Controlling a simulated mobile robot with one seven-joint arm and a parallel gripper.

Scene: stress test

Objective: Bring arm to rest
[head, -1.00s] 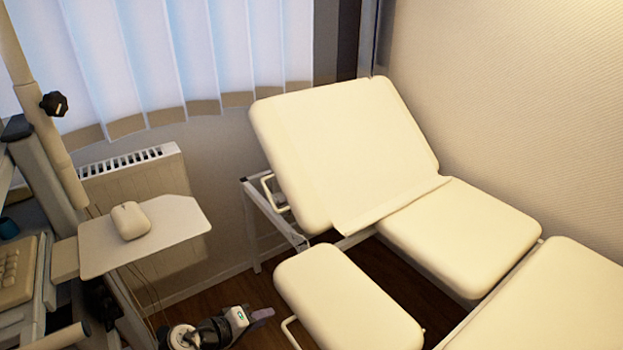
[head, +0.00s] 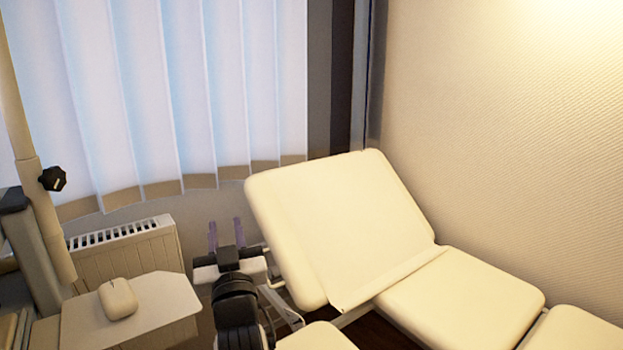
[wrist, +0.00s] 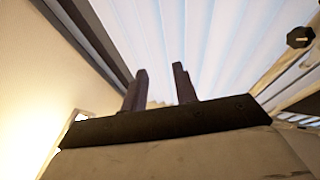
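My gripper (head: 225,233) stands upright between the small mouse shelf and the padded couch, with its fingers pointing up. Its two fingers are apart, with nothing between them. In the wrist view my gripper (wrist: 160,82) also shows two separated dark fingers against the blinds. The black wrist of my arm shows below the gripper in the head view, and the rest of the arm runs out of the bottom of the picture.
A cream padded couch (head: 340,225) with a raised backrest stands close to the right of my gripper. A shelf (head: 160,310) with a white mouse (head: 117,298) is at left. A radiator (head: 135,250) and vertical blinds (head: 150,90) are behind. The upper middle is open.

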